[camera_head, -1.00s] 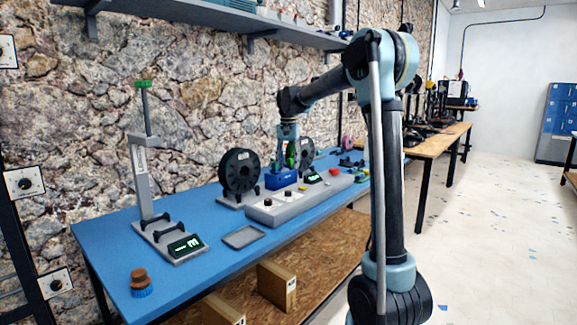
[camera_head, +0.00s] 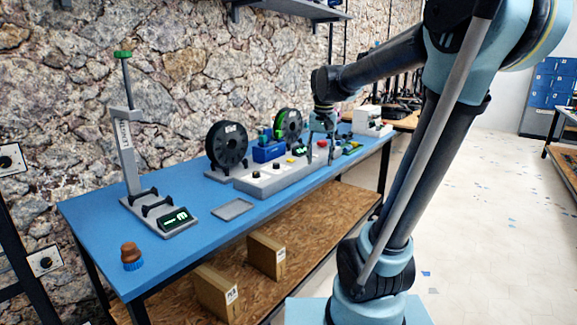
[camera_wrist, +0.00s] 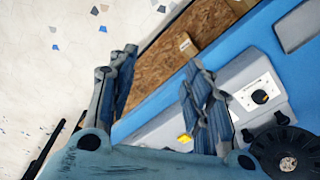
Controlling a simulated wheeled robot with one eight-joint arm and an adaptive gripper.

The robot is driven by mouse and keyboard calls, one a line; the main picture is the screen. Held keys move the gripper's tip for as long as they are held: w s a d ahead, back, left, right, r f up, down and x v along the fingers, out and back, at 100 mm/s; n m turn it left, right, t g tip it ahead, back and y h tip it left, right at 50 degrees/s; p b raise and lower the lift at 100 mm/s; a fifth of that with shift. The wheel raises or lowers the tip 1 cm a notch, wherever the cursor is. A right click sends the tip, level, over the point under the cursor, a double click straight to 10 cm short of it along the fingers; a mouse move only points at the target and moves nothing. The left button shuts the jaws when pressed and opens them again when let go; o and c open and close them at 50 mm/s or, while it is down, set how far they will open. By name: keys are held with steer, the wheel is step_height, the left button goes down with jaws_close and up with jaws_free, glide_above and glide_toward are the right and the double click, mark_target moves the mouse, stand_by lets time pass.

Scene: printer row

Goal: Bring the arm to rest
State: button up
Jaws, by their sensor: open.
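My gripper (camera_head: 322,152) points down over the front right part of the blue table (camera_head: 92,226), beside the spool and button-panel area. In the wrist view my gripper (camera_wrist: 160,68) has its two fingers spread apart with nothing between them. The table's front edge, a wooden lower shelf and pale floor show behind the fingers. My arm reaches in from the right of the head view, with its elbow high. The gap between the fingertips and the tabletop is hard to judge.
The grey button panel (camera_head: 262,182), black spool (camera_head: 227,146), blue bin (camera_head: 268,152) and green-marked spool (camera_head: 288,124) stand near my gripper. A tall grey stand (camera_head: 128,160) is at left. Cardboard boxes (camera_head: 266,256) sit on the lower shelf. Open floor lies right.

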steer(key=s+d+f+n, duration=0.1)
steer(key=s+d+f, duration=0.3)
steer(key=s+f, duration=0.5)
steer(key=s+d+f+t, duration=0.1)
steer(key=s+d+f, duration=0.3)
steer(key=s+f, duration=0.4)
steer(key=s, duration=0.4)
steer(key=shift+d+f+n, duration=0.15)
steer(key=shift+f+n, duration=0.25)
steer(key=shift+s, duration=0.1)
